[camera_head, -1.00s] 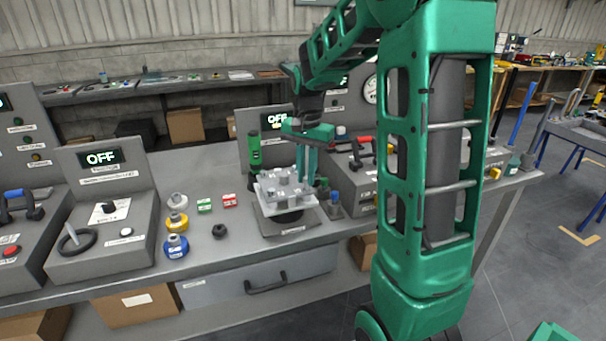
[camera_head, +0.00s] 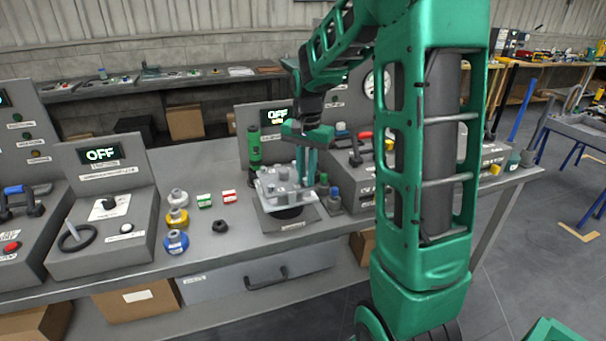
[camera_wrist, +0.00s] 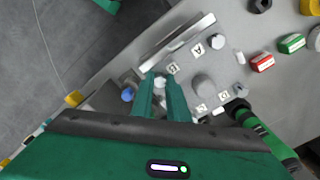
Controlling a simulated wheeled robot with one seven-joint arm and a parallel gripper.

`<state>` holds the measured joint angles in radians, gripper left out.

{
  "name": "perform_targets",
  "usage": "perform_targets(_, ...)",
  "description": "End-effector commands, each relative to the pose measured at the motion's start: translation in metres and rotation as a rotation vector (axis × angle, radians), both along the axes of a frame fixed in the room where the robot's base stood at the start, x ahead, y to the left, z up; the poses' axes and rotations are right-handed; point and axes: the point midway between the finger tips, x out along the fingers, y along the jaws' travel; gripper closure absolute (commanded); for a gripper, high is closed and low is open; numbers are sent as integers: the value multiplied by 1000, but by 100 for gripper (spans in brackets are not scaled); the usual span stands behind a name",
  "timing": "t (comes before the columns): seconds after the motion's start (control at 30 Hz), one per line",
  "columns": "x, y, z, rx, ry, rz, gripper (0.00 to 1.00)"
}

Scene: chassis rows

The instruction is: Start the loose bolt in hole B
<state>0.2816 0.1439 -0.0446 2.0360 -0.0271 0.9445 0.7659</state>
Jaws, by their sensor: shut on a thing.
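The light grey block (camera_head: 302,206) with several raised round parts stands on a dark round base on the bench. In the wrist view its top plate (camera_wrist: 222,72) has letter tags; A is readable, and the tag beside my fingertips (camera_wrist: 172,68) looks like B. My gripper (camera_wrist: 161,88) points down at the plate's edge near that tag. Its fingers are closed on a small pale bolt (camera_wrist: 160,81), whose head shows between the tips. The bolt's lower end and the hole are hidden. In the head view my gripper (camera_head: 306,178) is over the block's right side.
A green cylindrical tool (camera_head: 254,150) stands just behind the block. A blue-topped part (camera_head: 334,195) is close on its right. Control boxes flank the bench.

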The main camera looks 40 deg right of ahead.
Motion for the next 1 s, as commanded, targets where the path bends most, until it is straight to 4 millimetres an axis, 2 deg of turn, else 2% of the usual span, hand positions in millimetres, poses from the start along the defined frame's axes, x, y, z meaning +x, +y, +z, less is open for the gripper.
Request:
perform_targets(0.4,0,0,0,-1,0,-382,100)
perform_targets(0.53,0,0,0,0,0,-443,100)
perform_targets(0.83,0,0,0,-1,1,-458,100)
perform_targets(1.0,0,1,-1,-1,1,-603,100)
